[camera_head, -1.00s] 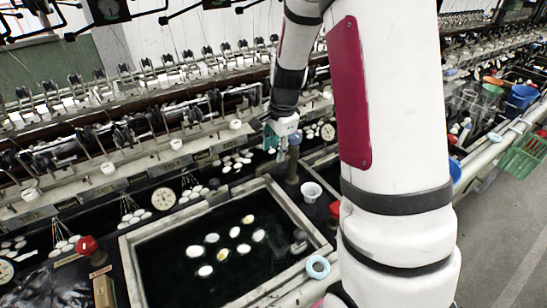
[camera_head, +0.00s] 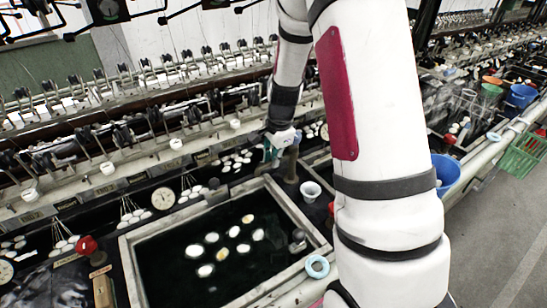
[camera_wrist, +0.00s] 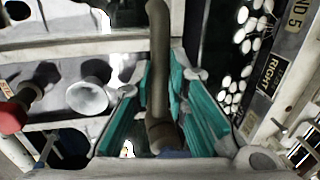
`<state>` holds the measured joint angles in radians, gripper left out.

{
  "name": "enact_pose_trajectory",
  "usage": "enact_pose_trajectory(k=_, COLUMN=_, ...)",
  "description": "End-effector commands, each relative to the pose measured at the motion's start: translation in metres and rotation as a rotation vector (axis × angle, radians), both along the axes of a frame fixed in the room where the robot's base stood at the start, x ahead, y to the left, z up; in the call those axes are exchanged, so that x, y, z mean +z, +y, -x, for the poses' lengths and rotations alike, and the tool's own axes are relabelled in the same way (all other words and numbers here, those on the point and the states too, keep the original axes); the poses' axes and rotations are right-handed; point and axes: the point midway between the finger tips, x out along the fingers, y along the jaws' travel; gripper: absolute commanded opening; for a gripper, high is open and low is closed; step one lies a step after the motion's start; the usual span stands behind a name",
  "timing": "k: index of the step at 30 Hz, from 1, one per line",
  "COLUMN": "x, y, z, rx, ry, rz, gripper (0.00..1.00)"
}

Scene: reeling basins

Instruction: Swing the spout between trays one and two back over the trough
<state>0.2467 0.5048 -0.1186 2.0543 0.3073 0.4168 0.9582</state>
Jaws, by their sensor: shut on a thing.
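The spout (camera_wrist: 158,60) is a dark brownish pipe running up the middle of the wrist view, between the teal finger pads. My gripper (camera_wrist: 165,110) is shut on it, with one pad on each side. In the head view my gripper (camera_head: 272,150) is behind the far right corner of a framed basin (camera_head: 128,258), beside a dark upright post (camera_head: 291,168). The spout's far end is cut off in the wrist view, and my gripper partly hides it in the head view. I cannot tell which part is the trough.
The basin holds dark water and several pale cocoons (camera_head: 234,231). A red knob (camera_head: 86,245) stands at the left. A blue bucket (camera_head: 446,174) is right of my arm.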

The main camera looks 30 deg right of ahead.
Motion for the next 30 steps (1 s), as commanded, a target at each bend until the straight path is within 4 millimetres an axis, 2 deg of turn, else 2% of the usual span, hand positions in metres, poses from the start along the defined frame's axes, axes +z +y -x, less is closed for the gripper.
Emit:
enact_pose_trajectory(k=8, x=0.0, y=0.001, z=-0.003, rx=-0.029, ry=0.0, rz=0.0, gripper=0.0)
enact_pose_trajectory(k=14, x=0.0, y=0.001, z=-0.01, rx=-0.123, ry=0.0, rz=0.001, gripper=0.0)
enact_pose_trajectory(k=30, x=0.0, y=-0.01, z=-0.044, rx=-0.61, ry=-0.001, rz=0.003, gripper=0.0)
